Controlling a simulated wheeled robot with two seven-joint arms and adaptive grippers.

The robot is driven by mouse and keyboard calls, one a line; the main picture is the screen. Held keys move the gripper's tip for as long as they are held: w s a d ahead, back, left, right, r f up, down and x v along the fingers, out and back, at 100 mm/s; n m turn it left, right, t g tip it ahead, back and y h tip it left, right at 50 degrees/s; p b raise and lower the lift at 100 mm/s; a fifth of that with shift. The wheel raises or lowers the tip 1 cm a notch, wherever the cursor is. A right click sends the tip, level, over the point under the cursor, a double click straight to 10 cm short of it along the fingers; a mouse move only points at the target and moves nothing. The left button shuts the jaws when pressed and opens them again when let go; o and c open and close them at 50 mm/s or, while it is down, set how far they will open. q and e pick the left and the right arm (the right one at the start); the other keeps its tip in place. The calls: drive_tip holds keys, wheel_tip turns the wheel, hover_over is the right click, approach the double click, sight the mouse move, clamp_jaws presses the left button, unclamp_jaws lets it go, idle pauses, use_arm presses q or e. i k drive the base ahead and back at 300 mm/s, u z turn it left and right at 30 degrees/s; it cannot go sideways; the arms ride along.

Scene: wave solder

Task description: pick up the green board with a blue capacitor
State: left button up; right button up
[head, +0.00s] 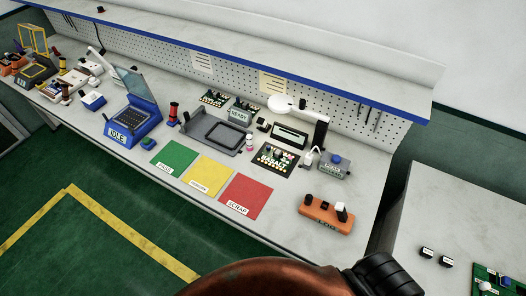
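A green board (491,286) lies on the side table at the bottom right corner, cut off by the picture's edge. It carries white parts and a small blue part (506,282), which looks like a capacitor but is too small to be sure. Dark boards with parts stand at the back of the main bench (213,98) and under the magnifier lamp (275,160). A reddish-brown link of my own arm with a black joint shows at the bottom middle. Neither gripper shows.
Green (174,160), yellow (206,174) and red (245,196) mats lie along the bench front. An orange holder (325,214) stands at the bench's right end. A floor gap separates the tables.

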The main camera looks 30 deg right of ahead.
sight(279, 160)
drive_tip(key=z, duration=0.35)
drive_tip(key=k, duration=0.75)
drive_tip(key=u, duration=0.35)
drive_tip(key=i, duration=1.7)
drive_tip(key=z, duration=0.8)
